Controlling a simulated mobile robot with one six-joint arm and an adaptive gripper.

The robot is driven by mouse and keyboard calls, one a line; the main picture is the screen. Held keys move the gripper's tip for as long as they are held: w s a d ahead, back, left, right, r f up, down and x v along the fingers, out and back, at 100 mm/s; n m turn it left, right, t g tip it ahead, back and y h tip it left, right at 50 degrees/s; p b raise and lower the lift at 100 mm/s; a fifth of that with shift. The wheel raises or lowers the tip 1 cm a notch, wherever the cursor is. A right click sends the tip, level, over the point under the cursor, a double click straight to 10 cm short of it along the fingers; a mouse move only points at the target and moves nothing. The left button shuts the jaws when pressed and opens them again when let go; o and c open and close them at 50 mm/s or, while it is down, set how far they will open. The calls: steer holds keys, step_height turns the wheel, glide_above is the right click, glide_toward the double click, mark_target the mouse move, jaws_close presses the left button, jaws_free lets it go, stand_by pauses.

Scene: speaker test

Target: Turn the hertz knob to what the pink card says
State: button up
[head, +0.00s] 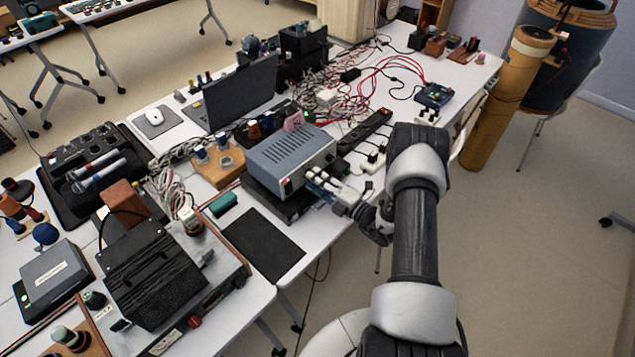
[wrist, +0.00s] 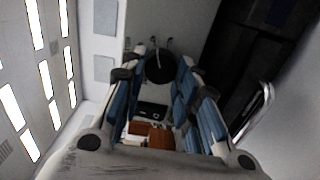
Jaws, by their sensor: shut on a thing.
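My gripper (head: 317,180) is at the lower front of the device. In the wrist view my gripper's blue-padded fingers are closed around a black round knob (wrist: 160,66) with a light pointer line. I cannot read any label or scale by the knob. In the head view the gripper hides the knob.
A black laptop (head: 240,95) and tangled cables (head: 335,100) lie behind the device. A black power strip (head: 365,130) is to its right. A black mat (head: 252,246) and a green block (head: 223,203) are to its left. Floor is open at the right.

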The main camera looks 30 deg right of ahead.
steer(key=m, duration=0.6)
steer(key=shift+r+m, duration=0.1)
steer(key=shift+m, duration=0.2)
stand_by(0.5)
steer(key=o, duration=1.1)
steer(key=shift+c, duration=0.2)
steer(key=shift+s+d, duration=0.1)
steer(key=v, duration=1.1)
steer(key=shift+s, duration=0.4)
